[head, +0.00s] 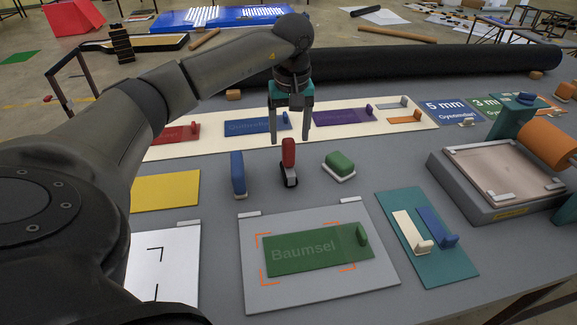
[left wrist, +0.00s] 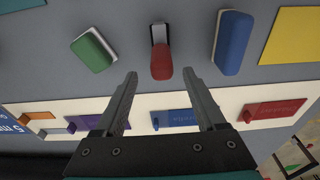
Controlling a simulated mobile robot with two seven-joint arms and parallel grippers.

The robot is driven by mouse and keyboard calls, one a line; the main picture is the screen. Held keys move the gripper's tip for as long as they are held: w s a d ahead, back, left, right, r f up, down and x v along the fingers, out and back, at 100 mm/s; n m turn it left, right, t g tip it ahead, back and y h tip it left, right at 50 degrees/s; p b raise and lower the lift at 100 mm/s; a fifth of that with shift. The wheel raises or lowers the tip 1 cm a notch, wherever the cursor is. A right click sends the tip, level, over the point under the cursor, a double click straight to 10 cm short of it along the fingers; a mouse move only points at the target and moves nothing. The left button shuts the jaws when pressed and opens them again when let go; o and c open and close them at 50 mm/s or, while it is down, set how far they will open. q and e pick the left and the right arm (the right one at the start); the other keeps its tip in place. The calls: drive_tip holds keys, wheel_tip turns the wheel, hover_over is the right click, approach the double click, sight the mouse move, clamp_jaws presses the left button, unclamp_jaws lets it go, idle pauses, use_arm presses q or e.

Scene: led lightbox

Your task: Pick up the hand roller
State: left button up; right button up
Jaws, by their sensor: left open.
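The hand roller (head: 289,163) stands on the grey table. It has a red handle and a dark lower end. It also shows in the left wrist view (left wrist: 161,62), with the red handle toward my gripper. My left gripper (head: 290,138) points down, open and empty, above and slightly behind the roller. In the left wrist view its fingertips (left wrist: 161,74) lie to either side of the red handle's end, with gaps on both sides. Contact does not show. My right gripper is not in view.
A blue block (head: 238,173) stands left of the roller and a green block (head: 340,164) lies right of it. A green plate marked "Baumsel" (head: 300,254) lies in front on a grey board. Coloured plates line a cream strip (head: 218,142) behind. A long black roll (head: 440,61) lies at the back.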

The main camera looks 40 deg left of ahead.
sight(288, 151)
use_arm(q)
drive_tip(key=f, duration=0.5)
drive_tip(key=shift+a+f+b, duration=0.2)
drive_tip(key=shift+f+b, duration=0.15)
clamp_jaws()
idle(0.3)
